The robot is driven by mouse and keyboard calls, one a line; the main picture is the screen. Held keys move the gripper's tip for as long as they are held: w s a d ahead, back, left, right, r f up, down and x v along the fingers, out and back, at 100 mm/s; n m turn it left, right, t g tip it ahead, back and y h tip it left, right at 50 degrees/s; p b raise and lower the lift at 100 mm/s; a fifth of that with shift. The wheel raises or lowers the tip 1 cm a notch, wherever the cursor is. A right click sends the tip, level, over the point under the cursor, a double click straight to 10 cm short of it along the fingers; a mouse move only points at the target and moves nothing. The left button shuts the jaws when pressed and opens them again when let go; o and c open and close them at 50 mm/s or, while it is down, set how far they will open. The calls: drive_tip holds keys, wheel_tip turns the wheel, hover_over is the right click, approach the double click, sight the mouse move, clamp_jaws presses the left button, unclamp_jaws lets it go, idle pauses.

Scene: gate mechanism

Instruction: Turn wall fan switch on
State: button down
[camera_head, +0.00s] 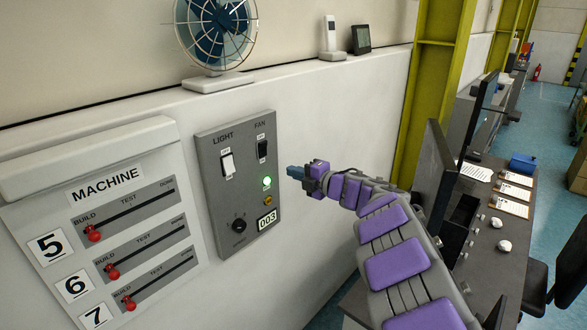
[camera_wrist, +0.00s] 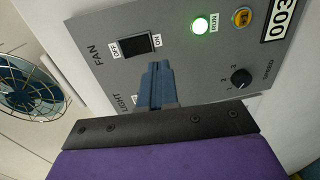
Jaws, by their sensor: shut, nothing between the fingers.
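The fan switch (camera_head: 262,149) is a black rocker under the FAN label on a grey wall panel (camera_head: 210,200). In the wrist view the fan switch (camera_wrist: 136,45) sits between OFF and ON labels; its tilt is hard to tell. My gripper (camera_head: 290,171) is shut and empty, to the right of the panel and lower than the switch in the head view. In the wrist view my gripper (camera_wrist: 156,66) appears just below the switch, its blue fingers together and partly covering the panel near the LIGHT label. I cannot tell whether it touches the panel.
A white light switch (camera_head: 227,164), a lit green RUN lamp (camera_head: 267,182) and a black speed knob (camera_head: 239,225) share the panel. A fan (camera_head: 217,35) stands on the ledge above. A desk with monitors lies right. Red-handled sliders are at left.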

drive_tip(key=s+d+r+m+t+h+b, duration=0.1)
drive_tip(key=d+r+m+t+h, duration=0.1)
drive_tip(key=d+m+h, duration=0.35)
drive_tip(key=d+r+m+t+h, duration=0.2)
drive_tip(key=d+r, duration=0.1)
drive_tip(key=d, duration=0.6)
drive_tip(key=s+d+r+m+t+h+b, duration=0.1)
drive_tip(key=d+r+m+t+h, duration=0.2)
drive_tip(key=d, duration=0.4)
drive_tip(key=s+d+f+m+g+h+b, duration=0.1)
drive_tip(key=s+d+f+m+g+h, duration=0.15)
drive_tip(key=s+d+m+h, duration=0.65)
drive_tip(key=s+a+f+m+g+y+b, duration=0.1)
drive_tip(key=s+f+m+g, duration=0.5)
drive_tip(key=s, duration=0.6)
drive_tip(key=s+f+m+g+y+b, duration=0.15)
drive_tip(key=s+f+g, duration=0.25)
drive_tip(key=s+f, duration=0.6)
drive_tip(key=s+a+f+g+y, duration=0.1)
drive_tip(key=s+a+f+g, duration=0.1)
drive_tip(key=s, duration=0.6)
drive_tip(key=s+a+f+m+g+y, duration=0.1)
drive_tip(key=s+a+f+g, duration=0.1)
drive_tip(key=s+a, duration=0.3)
drive_tip(key=s+a+f+g+y, duration=0.1)
drive_tip(key=s+a, duration=0.3)
drive_tip(key=s, duration=0.8)
drive_tip(key=shift+s+a+f+g+y+b, duration=0.2)
drive_tip(key=shift+f+g+y+b, duration=0.2)
drive_tip(key=shift+f+g, duration=0.35)
